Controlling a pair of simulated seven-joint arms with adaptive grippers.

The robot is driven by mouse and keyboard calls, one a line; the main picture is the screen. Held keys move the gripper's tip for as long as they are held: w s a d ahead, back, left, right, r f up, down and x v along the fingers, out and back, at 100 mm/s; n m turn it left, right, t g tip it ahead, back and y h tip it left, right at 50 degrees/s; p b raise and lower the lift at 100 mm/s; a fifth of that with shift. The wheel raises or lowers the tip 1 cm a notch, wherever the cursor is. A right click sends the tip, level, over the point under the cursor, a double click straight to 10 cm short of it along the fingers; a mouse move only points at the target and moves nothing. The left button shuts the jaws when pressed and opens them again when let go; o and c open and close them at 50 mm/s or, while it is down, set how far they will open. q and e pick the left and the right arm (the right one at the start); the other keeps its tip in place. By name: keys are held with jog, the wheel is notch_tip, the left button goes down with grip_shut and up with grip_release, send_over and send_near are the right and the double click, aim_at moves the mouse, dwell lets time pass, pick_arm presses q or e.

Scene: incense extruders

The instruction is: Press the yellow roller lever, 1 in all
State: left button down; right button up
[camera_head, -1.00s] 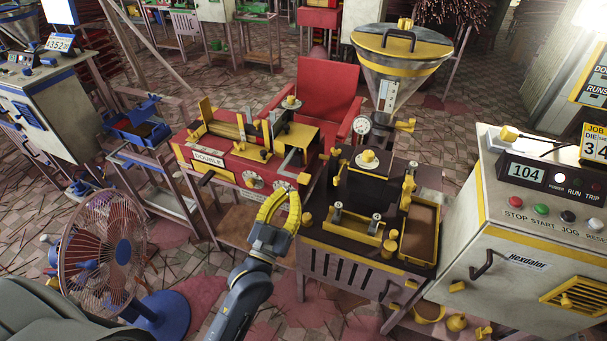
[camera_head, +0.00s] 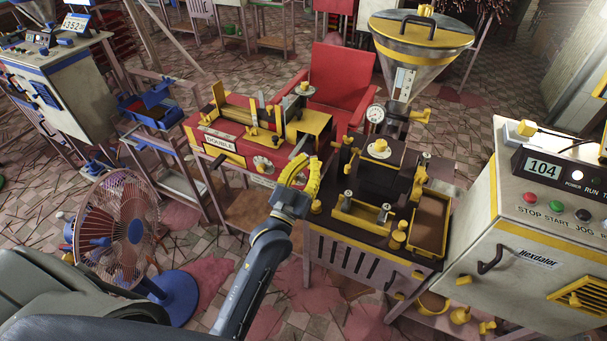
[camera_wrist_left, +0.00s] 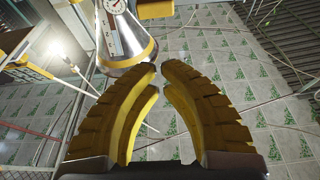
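My left gripper (camera_head: 312,163) is at the right front corner of the red and yellow machine marked DOUBLE (camera_head: 220,141), in front of a grey lever plate (camera_head: 297,147). Its yellow ribbed fingers curve together, and the tips nearly meet in the left wrist view (camera_wrist_left: 160,67). Nothing shows between them. I cannot pick out the yellow roller lever for certain. Several small yellow parts stand on this machine and on the dark extruder (camera_head: 375,185) to its right. The fingers hide part of the red machine's front. My right gripper is not in view.
A steel hopper (camera_head: 420,60) with a yellow rim and a dial gauge (camera_head: 375,113) stand behind the extruder. A control cabinet (camera_head: 545,235) is at the right, a fan (camera_head: 110,235) at the left front. A red chair (camera_head: 345,80) stands behind.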

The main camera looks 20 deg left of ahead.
pick_arm(q)
jog(key=w, duration=0.3)
jog(key=shift+w+d+f, duration=0.2)
jog(key=shift+w+f, duration=0.05)
jog(key=shift+w, duration=0.1)
jog(key=shift+f, duration=1.15)
